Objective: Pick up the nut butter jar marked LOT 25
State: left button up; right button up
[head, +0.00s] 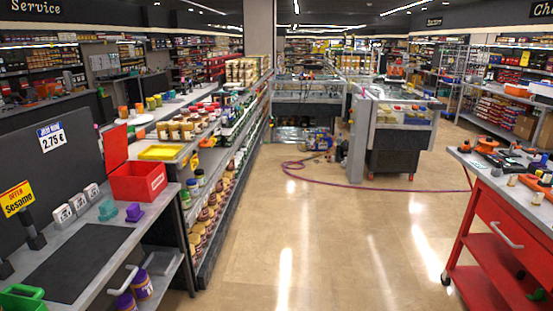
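Several jars with brown-orange contents and pale lids (175,131) stand in a group on the top of the long shelf unit at centre left. More brown jars (207,214) fill its lower shelves. Two jars with purple lids (142,285) stand on a lower shelf at the bottom left. No LOT 25 mark is readable, so I cannot tell which jar bears it. Neither of my grippers is in view.
A grey counter (150,216) at the left holds a red box (139,181), small white label blocks (78,204) and a dark mat. A red trolley (500,232) stands at right. A purple hose (385,189) crosses the floor. The middle aisle (320,240) is clear.

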aim_at(197, 120)
jog(key=i, duration=1.65)
jog(key=i+u, duration=0.2)
jog(key=i, duration=0.6)
jog(key=i+l+u, duration=0.15)
jog(key=i, duration=0.7)
